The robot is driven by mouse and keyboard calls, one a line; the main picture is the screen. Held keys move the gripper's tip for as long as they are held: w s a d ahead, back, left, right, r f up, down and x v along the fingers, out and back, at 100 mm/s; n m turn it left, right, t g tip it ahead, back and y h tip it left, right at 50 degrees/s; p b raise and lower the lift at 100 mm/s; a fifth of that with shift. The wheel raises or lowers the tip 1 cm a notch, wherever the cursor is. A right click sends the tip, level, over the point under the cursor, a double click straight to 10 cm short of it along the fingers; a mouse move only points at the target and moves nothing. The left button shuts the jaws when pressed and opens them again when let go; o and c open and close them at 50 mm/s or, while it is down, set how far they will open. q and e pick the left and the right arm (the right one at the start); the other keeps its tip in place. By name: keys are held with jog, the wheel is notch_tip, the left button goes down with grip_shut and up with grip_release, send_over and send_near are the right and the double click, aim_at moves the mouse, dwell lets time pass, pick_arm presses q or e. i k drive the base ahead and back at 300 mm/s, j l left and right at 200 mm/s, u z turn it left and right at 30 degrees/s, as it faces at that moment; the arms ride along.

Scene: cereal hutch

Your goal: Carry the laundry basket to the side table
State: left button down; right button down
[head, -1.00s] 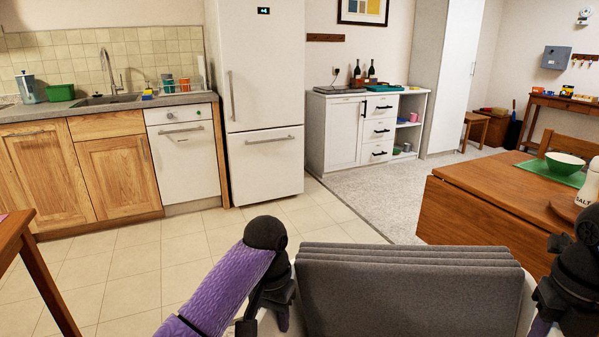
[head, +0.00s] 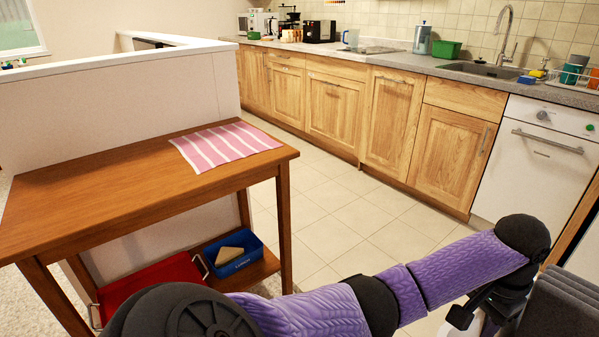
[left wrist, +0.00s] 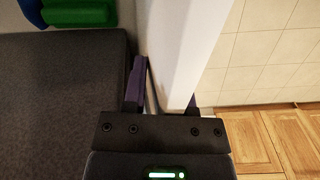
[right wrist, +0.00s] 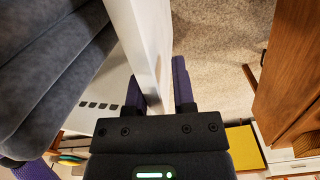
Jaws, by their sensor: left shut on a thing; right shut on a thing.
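The white laundry basket shows in the left wrist view (left wrist: 185,45) and the right wrist view (right wrist: 137,30). Grey folded laundry (head: 562,305) in it shows at the head view's bottom right corner. My left gripper (left wrist: 165,92) is shut on one basket wall, with a finger on each side. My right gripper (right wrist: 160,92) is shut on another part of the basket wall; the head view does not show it. A wooden side table (head: 90,195) stands at the left of the head view, apart from the basket. Most of the basket is out of the head view.
A pink striped cloth (head: 226,144) lies on the table's right end; the rest of its top is bare. A red tray (head: 155,285) and blue bin (head: 233,254) sit on its lower shelf. A white half wall (head: 120,105) stands behind. Tiled floor (head: 335,225) lies open before the cabinets.

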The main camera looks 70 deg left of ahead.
aim_at(100, 185)
jog(key=u, duration=1.95)
jog(key=l, duration=0.1)
